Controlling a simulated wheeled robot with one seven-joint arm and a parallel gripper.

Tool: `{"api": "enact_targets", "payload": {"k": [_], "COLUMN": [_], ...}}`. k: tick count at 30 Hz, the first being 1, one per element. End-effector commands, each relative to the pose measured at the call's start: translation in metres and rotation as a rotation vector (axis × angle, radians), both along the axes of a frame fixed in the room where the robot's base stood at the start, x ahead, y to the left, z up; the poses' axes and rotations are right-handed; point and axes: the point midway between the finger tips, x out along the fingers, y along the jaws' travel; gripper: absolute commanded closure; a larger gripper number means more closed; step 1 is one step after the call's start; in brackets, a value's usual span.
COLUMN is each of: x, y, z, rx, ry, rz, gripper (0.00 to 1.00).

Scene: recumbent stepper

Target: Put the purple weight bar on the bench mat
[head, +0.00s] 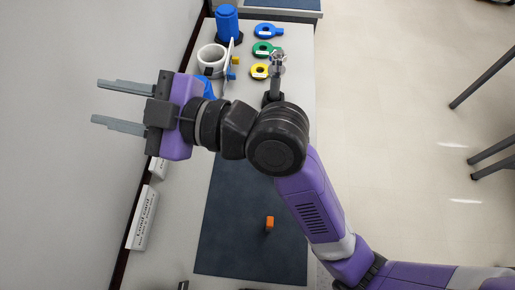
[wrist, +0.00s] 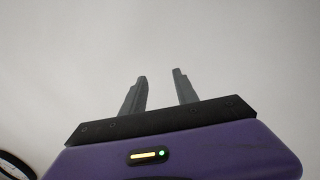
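My gripper (head: 97,102) is at the left in the head view, its two grey fingers apart and pointing left toward the wall. It is open with nothing between the fingers; the wrist view shows the same empty fingers (wrist: 160,75) against a plain pale surface. The bench mat (head: 230,245) is a dark blue-grey sheet on the bench below my arm, and my arm covers its upper part. I cannot make out a purple weight bar in either view; the purple parts that show are my own arm and gripper.
A small orange block (head: 269,223) lies on the mat. White cards (head: 143,217) line the wall side.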

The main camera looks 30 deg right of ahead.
Motion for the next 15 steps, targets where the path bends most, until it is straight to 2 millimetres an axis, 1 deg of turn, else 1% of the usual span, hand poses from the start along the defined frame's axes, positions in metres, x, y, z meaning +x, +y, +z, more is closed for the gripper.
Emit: {"api": "enact_targets", "payload": {"k": [1,3,5,8,11,14,15], "x": [-0.002,-0.004,-0.008,-0.021,-0.041,-0.069,-0.081], "y": [-0.006,-0.019,-0.032,-0.055,-0.078,-0.104,-0.115], "z": [-0.008,-0.019,-0.032,-0.058,-0.088,-0.118,-0.129], "rx": [0.081,0.181,0.257,0.363,0.443,0.499,0.513], "ry": [0.052,0.111,0.16,0.238,0.309,0.366,0.385], "rz": [-0.055,-0.138,-0.209,-0.327,-0.442,-0.554,-0.596], "gripper": [0.64,0.64,0.64,0.64,0.64,0.64,0.64]}}
